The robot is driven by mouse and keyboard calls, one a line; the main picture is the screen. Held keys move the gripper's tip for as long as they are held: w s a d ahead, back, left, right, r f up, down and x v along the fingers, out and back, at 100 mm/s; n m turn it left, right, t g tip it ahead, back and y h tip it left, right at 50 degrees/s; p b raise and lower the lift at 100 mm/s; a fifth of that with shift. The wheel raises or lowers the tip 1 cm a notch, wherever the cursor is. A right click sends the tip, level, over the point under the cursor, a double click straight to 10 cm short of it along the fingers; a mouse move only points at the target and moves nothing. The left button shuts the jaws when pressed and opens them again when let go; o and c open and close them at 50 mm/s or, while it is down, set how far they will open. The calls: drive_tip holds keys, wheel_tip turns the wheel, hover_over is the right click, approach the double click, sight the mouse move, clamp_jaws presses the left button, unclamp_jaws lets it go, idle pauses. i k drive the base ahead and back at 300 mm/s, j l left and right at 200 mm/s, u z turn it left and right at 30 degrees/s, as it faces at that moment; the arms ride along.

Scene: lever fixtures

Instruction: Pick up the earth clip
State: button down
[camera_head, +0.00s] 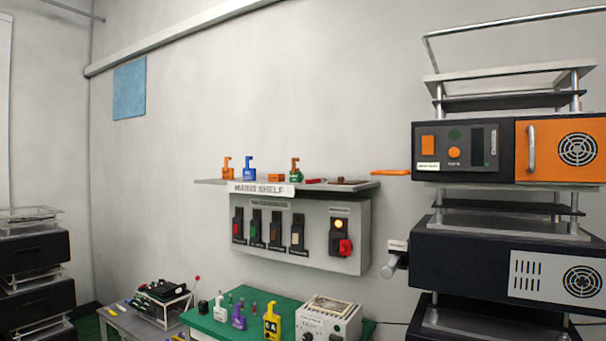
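I cannot tell for sure which thing is the earth clip. A small green piece with an orange-brown upright top (295,170) stands on the wall shelf (210,182), right of its middle. To its left on the same shelf stand an orange piece (227,169) and a blue piece (249,169) of similar shape. A small flat orange block (276,177) lies between the blue and green pieces. My gripper is not in view.
Below the shelf hangs a grey switch panel (318,257). A green-topped table (205,321) holds a purple piece (239,317), a yellow piece (271,321) and a white instrument box (330,315). A tall equipment rack (470,250) blocks the right. Dark stacked units (35,250) stand at left.

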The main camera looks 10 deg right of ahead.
sight(295, 175)
drive_tip(key=i+j, duration=0.35)
drive_tip(key=i, duration=0.15)
drive_tip(key=i+j+z, duration=0.1)
drive_tip(key=i+j, duration=0.25)
drive_tip(key=i, duration=0.1)
